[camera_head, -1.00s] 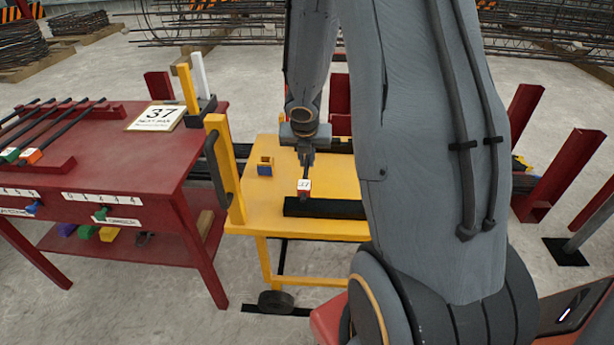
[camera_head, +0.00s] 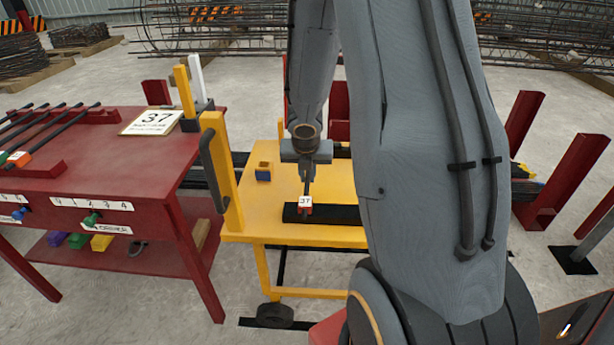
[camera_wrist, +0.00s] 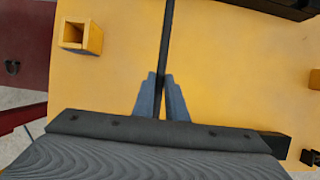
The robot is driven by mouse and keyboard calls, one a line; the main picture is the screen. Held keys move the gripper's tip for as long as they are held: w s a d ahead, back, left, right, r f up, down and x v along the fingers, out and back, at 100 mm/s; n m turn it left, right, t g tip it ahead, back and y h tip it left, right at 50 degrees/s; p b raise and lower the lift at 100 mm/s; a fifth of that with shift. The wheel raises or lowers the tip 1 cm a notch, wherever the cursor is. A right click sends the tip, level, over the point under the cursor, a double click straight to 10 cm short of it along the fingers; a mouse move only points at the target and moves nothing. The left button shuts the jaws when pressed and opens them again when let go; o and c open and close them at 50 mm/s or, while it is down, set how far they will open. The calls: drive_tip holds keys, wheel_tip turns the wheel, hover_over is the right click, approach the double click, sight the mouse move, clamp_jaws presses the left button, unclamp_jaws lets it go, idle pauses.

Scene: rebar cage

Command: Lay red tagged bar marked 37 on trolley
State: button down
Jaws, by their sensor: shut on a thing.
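The dark bar (camera_wrist: 166,45) is held between the fingers of my gripper (camera_wrist: 161,95). In the head view my gripper (camera_head: 307,165) is over the yellow trolley (camera_head: 268,205), shut on the bar. The bar's near end carries a red tag (camera_head: 305,206) with a white face marked 37. The tag shows in front of a black strip (camera_head: 335,214) on the trolley top. I cannot tell whether the bar touches the strip. The wrist view shows the yellow trolley top (camera_wrist: 230,60) beneath the bar.
A small yellow and blue block (camera_head: 264,171) sits on the trolley, left of my gripper. A red table (camera_head: 100,165) at left holds several bars and a sign (camera_head: 155,120) reading 37. A yellow post (camera_head: 222,165) with a handle stands at the trolley's left edge.

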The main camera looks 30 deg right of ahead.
drive_tip(key=c, duration=1.8)
unclamp_jaws()
drive_tip(key=shift+o, duration=0.2)
drive_tip(key=s+a+r+m+g+p, duration=0.1)
drive_tip(key=s+a+r+m+p, duration=0.1)
drive_tip(key=s+r+m+p, duration=0.35)
drive_tip(key=s+a+r+m+p, duration=0.2)
drive_tip(key=a+r+p, duration=0.1)
drive_tip(key=r, duration=0.6)
drive_tip(key=s+a+r+m+g+y, duration=0.1)
drive_tip(key=s+a+m, duration=0.4)
drive_tip(key=m, duration=0.6)
drive_tip(key=s+a+r+m+g+y, duration=0.1)
drive_tip(key=s+a+r+m, duration=0.2)
drive_tip(key=s+a+m, duration=0.3)
drive_tip(key=s+m, duration=0.4)
drive_tip(key=m, duration=0.1)
drive_tip(key=shift+a+g+y, duration=0.15)
drive_tip(key=shift+g+y, duration=0.15)
drive_tip(key=shift+g, duration=0.1)
